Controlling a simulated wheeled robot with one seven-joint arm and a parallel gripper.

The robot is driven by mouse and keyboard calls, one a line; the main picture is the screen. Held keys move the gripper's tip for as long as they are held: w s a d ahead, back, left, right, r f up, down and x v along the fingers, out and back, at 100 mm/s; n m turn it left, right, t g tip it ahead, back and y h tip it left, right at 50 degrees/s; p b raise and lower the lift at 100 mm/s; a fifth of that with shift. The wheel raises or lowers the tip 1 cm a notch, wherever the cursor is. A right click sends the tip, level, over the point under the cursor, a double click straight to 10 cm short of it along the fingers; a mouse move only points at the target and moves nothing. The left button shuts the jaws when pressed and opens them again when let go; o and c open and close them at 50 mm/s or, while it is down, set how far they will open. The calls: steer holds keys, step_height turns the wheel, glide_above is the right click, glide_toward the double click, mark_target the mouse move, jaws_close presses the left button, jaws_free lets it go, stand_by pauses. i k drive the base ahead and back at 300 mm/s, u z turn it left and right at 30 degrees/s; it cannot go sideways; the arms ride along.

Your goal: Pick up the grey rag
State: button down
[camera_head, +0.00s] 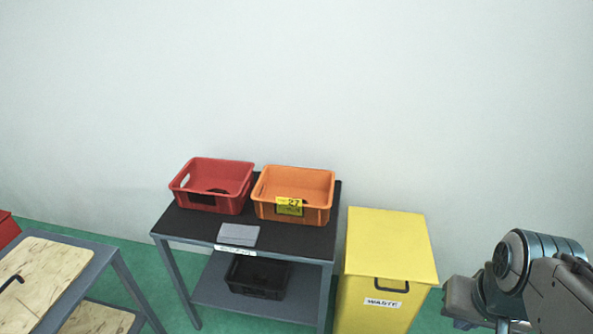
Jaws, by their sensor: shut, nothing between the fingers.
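The grey rag (238,235) lies folded flat near the front edge of the black-topped table (290,239), in front of the two bins. My gripper (462,301) is at the lower right of the picture, beyond the yellow waste bin and well apart from the rag. It is shut and empty; its fingertips show only small and from the side.
A red bin (222,204) and an orange bin (283,211) with a yellow label stand behind the rag. A black crate (258,277) sits on the shelf below. The yellow waste bin (390,245) stands right of the table. A wood-topped bench (40,275) is at left.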

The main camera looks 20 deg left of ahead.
mark_target(229, 232)
steer(key=u, duration=1.05)
steer(key=i, duration=1)
steer(key=u, duration=0.4)
